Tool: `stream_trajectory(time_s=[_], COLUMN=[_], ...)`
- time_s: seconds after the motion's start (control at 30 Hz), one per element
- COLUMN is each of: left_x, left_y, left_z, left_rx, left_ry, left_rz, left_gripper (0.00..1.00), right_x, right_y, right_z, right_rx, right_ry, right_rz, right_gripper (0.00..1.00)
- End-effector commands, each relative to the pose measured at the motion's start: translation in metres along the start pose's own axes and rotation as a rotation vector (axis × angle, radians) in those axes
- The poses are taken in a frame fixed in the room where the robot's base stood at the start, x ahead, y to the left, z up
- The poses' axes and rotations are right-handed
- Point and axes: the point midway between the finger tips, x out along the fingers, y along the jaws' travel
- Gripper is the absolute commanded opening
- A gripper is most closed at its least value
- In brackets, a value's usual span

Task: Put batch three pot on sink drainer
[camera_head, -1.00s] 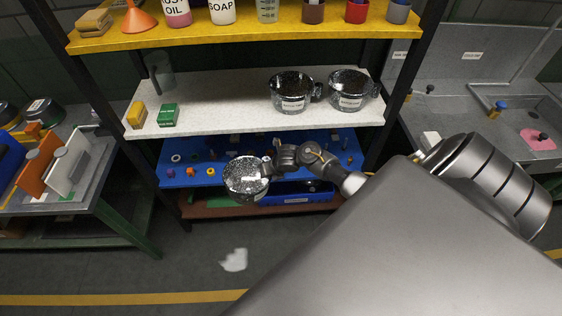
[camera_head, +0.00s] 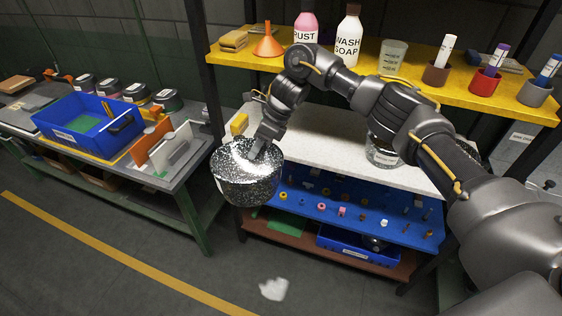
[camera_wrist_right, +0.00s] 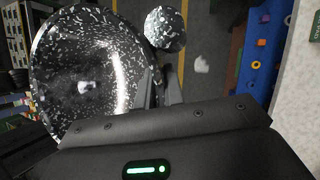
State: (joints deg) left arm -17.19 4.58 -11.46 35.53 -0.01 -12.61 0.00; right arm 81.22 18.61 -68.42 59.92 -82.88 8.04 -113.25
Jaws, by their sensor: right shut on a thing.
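A dark pot with white speckles (camera_head: 247,188) hangs in my right gripper (camera_head: 258,150), in front of the left end of the white shelf. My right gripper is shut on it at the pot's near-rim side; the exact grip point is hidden. In the right wrist view the pot's speckled inside (camera_wrist_right: 85,75) fills the upper left. No batch label can be read on it. Another pot (camera_head: 383,154) stands on the white shelf, partly hidden by my arm. The sink drainer cannot be made out. My left gripper is not in view.
The yellow shelf (camera_head: 325,72) above holds bottles and cups. The white shelf (camera_head: 318,138) and the blue shelf (camera_head: 345,212) with small parts lie below. A side bench (camera_head: 190,170) with a blue bin (camera_head: 88,125) stands left. Open floor lies in front.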

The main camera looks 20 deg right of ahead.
Motion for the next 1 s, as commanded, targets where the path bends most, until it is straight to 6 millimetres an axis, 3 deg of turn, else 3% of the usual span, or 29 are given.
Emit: stream_trajectory(time_s=[0.03,0.2,0.43,0.6,0.77,0.9,1.0], left_x=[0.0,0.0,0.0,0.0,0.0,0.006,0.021], left_y=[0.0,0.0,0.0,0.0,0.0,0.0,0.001], left_z=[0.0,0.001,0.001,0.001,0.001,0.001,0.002], left_rx=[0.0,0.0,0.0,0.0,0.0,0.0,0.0], left_ry=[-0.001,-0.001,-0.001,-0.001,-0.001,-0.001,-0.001], left_rz=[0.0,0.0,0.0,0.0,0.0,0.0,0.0], left_gripper=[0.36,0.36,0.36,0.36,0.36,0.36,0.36], right_x=[-0.006,-0.01,-0.006,0.0,-0.004,-0.012,-0.011], right_y=[0.013,0.052,0.104,0.128,0.13,0.125,0.119], right_z=[0.015,0.041,0.048,0.016,-0.025,-0.075,-0.117], right_rx=[-0.075,-0.298,-0.596,-0.797,-0.906,-0.973,-1.004], right_ry=[0.021,0.087,0.178,0.236,0.266,0.285,0.293], right_rz=[0.031,0.151,0.315,0.427,0.485,0.522,0.539], right_gripper=[0.0,0.0,0.0,0.0,0.0,0.0,0.0])
